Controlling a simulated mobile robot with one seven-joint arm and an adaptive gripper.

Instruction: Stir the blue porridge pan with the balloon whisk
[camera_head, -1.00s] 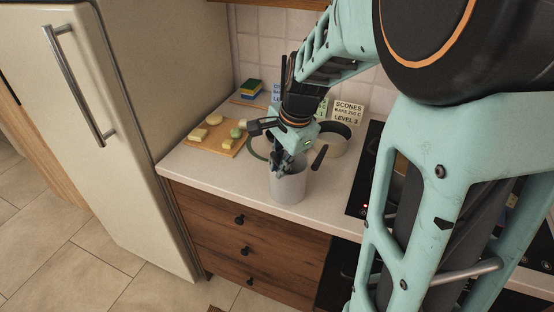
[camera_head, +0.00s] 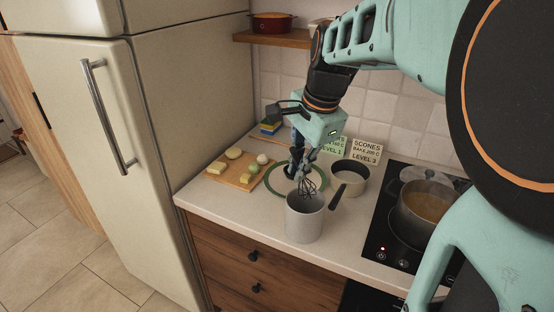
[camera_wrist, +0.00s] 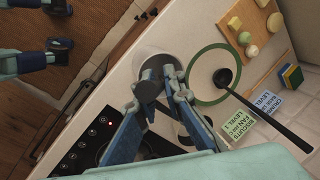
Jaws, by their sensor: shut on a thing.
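My gripper (camera_head: 299,168) is shut on the balloon whisk, whose wire head (camera_head: 308,187) hangs down at the mouth of a grey utensil crock (camera_head: 305,222). Whether the wire tips are still inside the crock is hard to tell. In the wrist view my gripper (camera_wrist: 158,85) is closed around a dark grey handle end (camera_wrist: 149,91), with the crock (camera_wrist: 157,58) beyond it. No pan looks clearly blue. A metal pot (camera_head: 428,212) with orange-brown contents stands on the hob at right. A cream saucepan (camera_head: 351,184) with a dark handle stands on the counter behind the crock.
A green-rimmed plate (camera_wrist: 198,72) with a black ladle (camera_wrist: 224,77) lies beside the crock. A board (camera_head: 235,178) with food pieces, a sponge (camera_head: 270,127) and label cards (camera_head: 366,152) stand behind. The black hob (camera_head: 400,250) is at right; the fridge (camera_head: 80,140) at left.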

